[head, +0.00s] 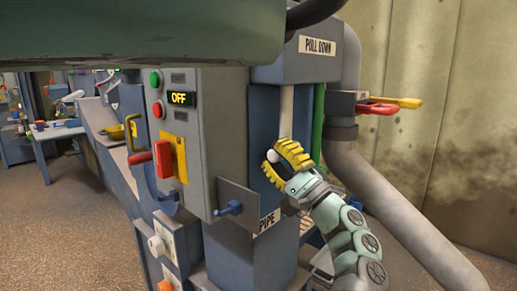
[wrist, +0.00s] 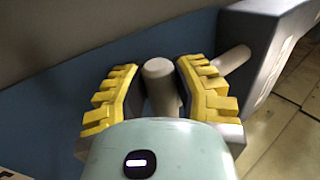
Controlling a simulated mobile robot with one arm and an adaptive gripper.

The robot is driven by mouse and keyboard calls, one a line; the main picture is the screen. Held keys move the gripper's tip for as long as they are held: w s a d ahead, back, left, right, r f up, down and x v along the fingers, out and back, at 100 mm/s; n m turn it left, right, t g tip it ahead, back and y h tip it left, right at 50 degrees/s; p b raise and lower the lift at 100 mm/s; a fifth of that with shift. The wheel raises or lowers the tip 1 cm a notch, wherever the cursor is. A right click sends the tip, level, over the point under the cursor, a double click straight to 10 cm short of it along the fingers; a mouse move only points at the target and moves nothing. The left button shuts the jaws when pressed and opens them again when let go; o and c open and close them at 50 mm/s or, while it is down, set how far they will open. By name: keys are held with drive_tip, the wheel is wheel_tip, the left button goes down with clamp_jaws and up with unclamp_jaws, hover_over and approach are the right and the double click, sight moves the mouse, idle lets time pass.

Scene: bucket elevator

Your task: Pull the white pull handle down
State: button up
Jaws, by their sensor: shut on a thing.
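The white pull handle (head: 287,108) hangs as a pale rod from the grey housing under the "PULL DOWN" label (head: 317,45) in the head view. My gripper (head: 280,158), with yellow ribbed fingers, is shut on its lower end. The handle's round white end (head: 272,156) shows between the fingers. In the wrist view, the handle's rounded end (wrist: 159,70) stands between the two yellow fingers of my gripper (wrist: 157,88). Part of the handle is hidden behind the fingers.
A green vertical bar (head: 318,122) runs just right of the handle. A thick grey pipe (head: 372,185) stands to the right. Red and yellow levers (head: 385,104) stick out there. A control box (head: 196,140) with a red lever (head: 163,158) and an "OFF" display stands left.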

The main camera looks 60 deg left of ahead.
clamp_jaws()
wheel_tip(320, 180, down, 11)
drive_tip(key=b, duration=1)
drive_tip(key=shift+w+r, duration=0.1)
drive_tip(key=shift+w, duration=0.05)
drive_tip(key=o, duration=0.5)
unclamp_jaws()
drive_tip(key=o, duration=0.3)
drive_tip(key=shift+r, duration=0.15)
drive_tip(key=v, duration=1.2)
